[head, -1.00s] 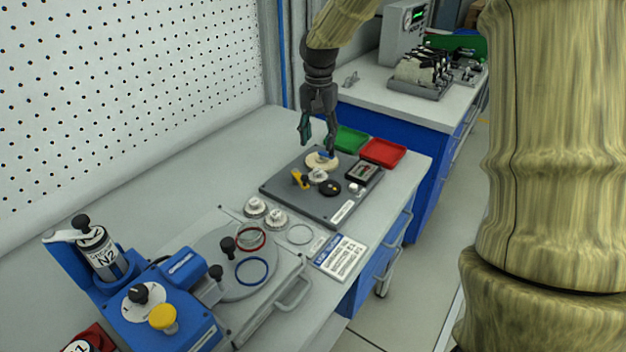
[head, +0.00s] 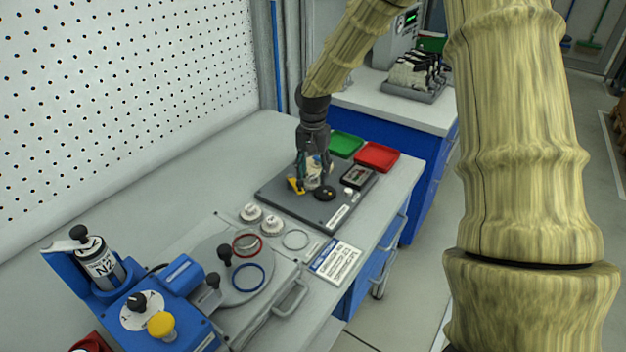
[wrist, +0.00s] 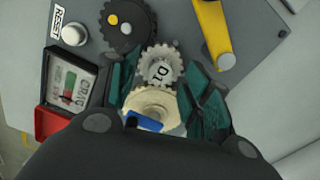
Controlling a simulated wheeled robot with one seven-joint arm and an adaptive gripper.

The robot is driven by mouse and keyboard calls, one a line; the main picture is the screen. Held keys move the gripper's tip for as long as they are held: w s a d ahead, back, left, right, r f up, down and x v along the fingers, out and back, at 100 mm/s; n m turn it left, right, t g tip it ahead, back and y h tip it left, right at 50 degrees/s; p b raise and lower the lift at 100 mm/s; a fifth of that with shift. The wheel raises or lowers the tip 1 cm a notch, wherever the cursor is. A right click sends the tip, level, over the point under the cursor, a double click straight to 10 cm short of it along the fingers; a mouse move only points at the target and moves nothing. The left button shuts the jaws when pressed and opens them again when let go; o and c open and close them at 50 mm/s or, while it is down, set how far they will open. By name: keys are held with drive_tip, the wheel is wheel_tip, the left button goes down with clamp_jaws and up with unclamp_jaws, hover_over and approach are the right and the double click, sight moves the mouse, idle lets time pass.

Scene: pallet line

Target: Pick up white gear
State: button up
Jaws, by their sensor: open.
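A small white gear marked D1 (wrist: 160,66) sits on the dark grey board (head: 322,218), meshed with or touching a larger cream gear (wrist: 150,103) that has a blue part on it. A black gear (wrist: 125,25) lies just beyond it in the wrist view. My gripper (wrist: 163,82) is open, its two teal-padded fingers on either side of the white and cream gears, with nothing gripped. In the head view my gripper (head: 314,180) is low over the board and partly hides these gears. Whether the fingers touch a gear I cannot tell.
A yellow lever (wrist: 212,32) and a gauge box (wrist: 72,82) flank the gears. Green (head: 346,143) and red (head: 377,157) trays stand behind the board. Two white knob-like parts (head: 251,212) and several rings lie in front. A blue machine (head: 165,300) is at front left.

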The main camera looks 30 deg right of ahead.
drive_tip(key=shift+s+f, duration=0.1)
drive_tip(key=shift+f, duration=0.45)
drive_tip(key=shift+c, duration=0.5)
clamp_jaws()
drive_tip(key=shift+r, duration=0.15)
